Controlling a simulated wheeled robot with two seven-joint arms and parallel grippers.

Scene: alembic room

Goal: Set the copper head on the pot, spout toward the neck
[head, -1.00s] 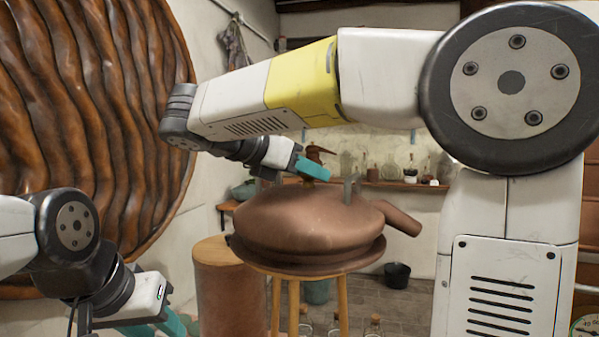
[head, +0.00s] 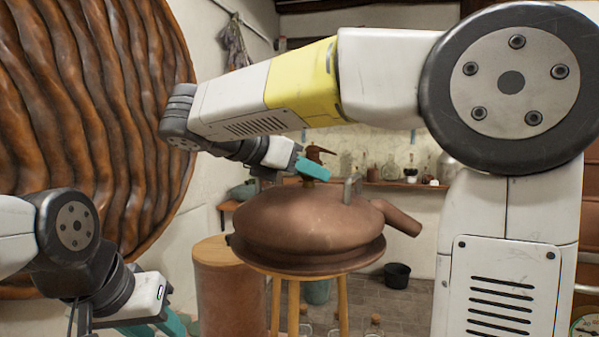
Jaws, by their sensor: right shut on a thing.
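The copper head (head: 300,228) is a wide, rounded copper vessel with a flared lower rim. Its short spout (head: 397,217) points right and slightly down. It shows above a wooden stool (head: 342,300), and I cannot tell whether it touches the seat. My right gripper (head: 313,171), with teal fingers, is shut on the small knob on top of the head. A grey handle-like piece (head: 349,190) stands on the head right of the knob. My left gripper (head: 160,326) is low at the left, empty, with its fingers apart and cut off by the frame. I cannot make out a separate pot or neck.
A brown drum (head: 228,290) stands left of the stool. Small corked bottles (head: 374,326) are on the floor by the stool. A black bucket (head: 397,275) stands behind. A shelf (head: 400,185) with glassware runs along the back wall. A large ridged wooden disc (head: 90,130) fills the left.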

